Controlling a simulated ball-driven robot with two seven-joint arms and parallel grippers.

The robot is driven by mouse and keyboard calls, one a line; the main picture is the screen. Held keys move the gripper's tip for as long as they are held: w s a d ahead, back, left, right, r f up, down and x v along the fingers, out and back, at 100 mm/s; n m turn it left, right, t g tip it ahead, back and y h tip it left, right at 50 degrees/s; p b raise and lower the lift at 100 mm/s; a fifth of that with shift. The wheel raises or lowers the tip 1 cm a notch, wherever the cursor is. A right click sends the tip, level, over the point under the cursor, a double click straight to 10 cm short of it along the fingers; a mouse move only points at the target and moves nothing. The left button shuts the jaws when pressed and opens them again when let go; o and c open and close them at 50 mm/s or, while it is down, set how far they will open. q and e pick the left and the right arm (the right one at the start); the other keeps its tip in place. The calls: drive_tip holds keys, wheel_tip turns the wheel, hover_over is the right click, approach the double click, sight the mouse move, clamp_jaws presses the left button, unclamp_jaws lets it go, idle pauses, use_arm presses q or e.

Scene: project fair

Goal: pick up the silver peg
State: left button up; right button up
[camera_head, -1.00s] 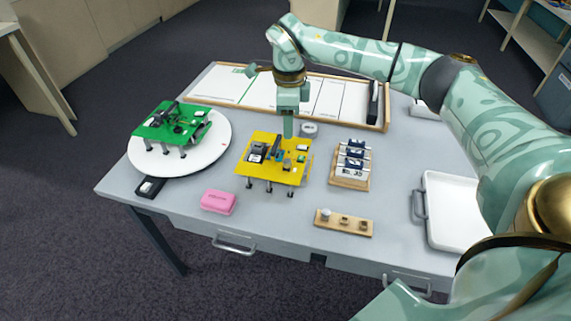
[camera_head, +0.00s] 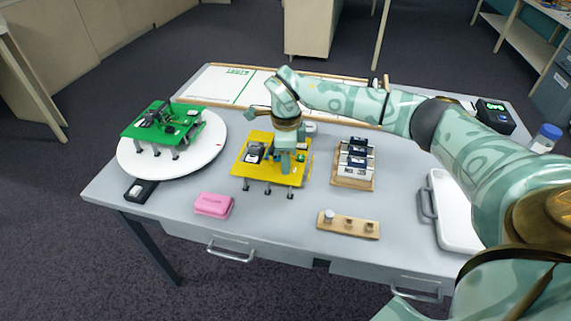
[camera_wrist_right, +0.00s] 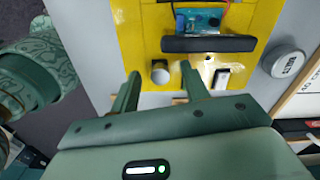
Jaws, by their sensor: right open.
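A short silver peg (camera_wrist_right: 160,70) with a round grey top stands on the yellow board (camera_wrist_right: 135,30) in the right wrist view. My right gripper (camera_wrist_right: 160,82) is open, with one finger to each side of the peg's near side; I cannot tell whether they touch it. In the head view my right gripper (camera_head: 285,172) points down over the yellow board (camera_head: 250,170) and hides the peg there. Another silver-looking peg (camera_head: 329,215) stands at the left end of a small wooden block (camera_head: 340,228). My left gripper is not in view.
A dark bar (camera_wrist_right: 208,44) and a small white-topped part (camera_wrist_right: 222,78) are close to the peg. A round tin (camera_wrist_right: 288,62) stands right of the board. A green board (camera_head: 140,127) on a white disc (camera_head: 135,165), a pink box (camera_head: 213,205) and a white tray (camera_head: 455,225) are around.

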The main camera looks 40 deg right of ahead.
clamp_jaws()
drive_tip(key=shift+r, duration=0.15)
